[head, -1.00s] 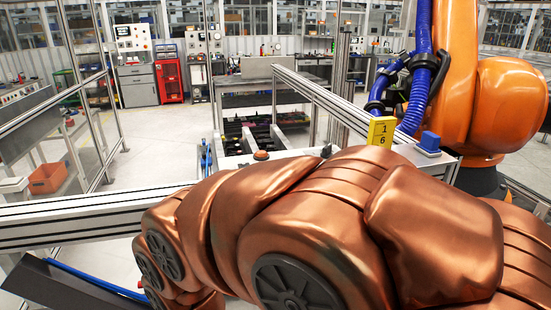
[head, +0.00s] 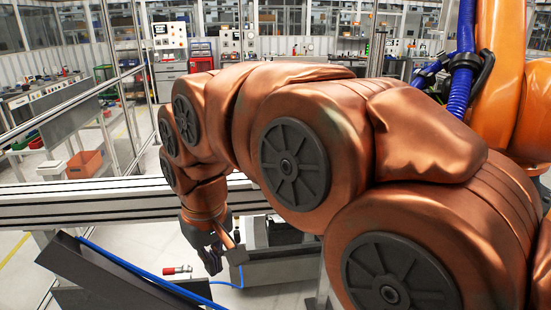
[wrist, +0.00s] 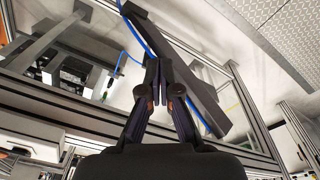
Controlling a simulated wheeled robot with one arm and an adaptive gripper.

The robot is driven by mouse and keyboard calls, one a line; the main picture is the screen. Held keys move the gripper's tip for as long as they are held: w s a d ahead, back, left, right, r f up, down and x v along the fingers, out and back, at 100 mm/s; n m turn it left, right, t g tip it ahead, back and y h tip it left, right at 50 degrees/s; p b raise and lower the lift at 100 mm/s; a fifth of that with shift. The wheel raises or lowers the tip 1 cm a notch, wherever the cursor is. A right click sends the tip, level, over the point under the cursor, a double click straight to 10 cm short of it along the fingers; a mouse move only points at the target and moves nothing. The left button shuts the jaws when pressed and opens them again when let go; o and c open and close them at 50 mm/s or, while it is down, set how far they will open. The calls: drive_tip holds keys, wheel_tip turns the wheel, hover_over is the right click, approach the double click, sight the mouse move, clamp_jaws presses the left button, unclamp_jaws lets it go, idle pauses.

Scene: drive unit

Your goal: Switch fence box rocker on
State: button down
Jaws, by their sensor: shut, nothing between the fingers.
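My gripper (head: 214,262) hangs at the end of my bent copper arm, pointing down in front of the fence rail. In the wrist view its fingers (wrist: 158,68) are together and empty, with a dark tray beyond them. No rocker can be made out in either view. My arm hides much of the middle and right of the head view.
The aluminium fence rail (head: 90,205) runs across behind the gripper. A long dark tray (head: 95,268) lies at lower left. A red-and-white fitting (head: 177,270) is left of the gripper. An orange robot arm (head: 505,80) stands at right. Open floor shows at far left.

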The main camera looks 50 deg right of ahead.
drive_tip(key=w+d+r+m+t+h+b, duration=0.2)
drive_tip(key=w+d+r+m+t+b, duration=0.15)
drive_tip(key=w+d+r, duration=0.9)
drive_tip(key=s+d+r+m+h+b, duration=0.1)
drive_tip(key=d+r+b, duration=0.1)
drive_tip(key=d, duration=0.6)
drive_tip(key=s+d+r+m+t+h+b, duration=0.1)
drive_tip(key=d+r+m, duration=0.1)
drive_tip(key=d, duration=0.6)
drive_tip(key=shift+d+r+b, duration=0.15)
drive_tip(key=shift+r+b, duration=0.2)
drive_tip(key=shift+r, duration=0.4)
drive_tip(key=shift+w+f, duration=0.1)
drive_tip(key=p+x, duration=0.2)
drive_tip(key=x, duration=0.8)
drive_tip(key=shift+w+p, duration=0.1)
drive_tip(key=shift+p, duration=0.2)
drive_tip(key=shift+s+f, duration=0.2)
drive_tip(key=shift+f, duration=0.35)
drive_tip(key=shift+s+a+f+p, duration=0.15)
drive_tip(key=shift+f+p, duration=0.4)
drive_tip(key=shift+f, duration=0.7)
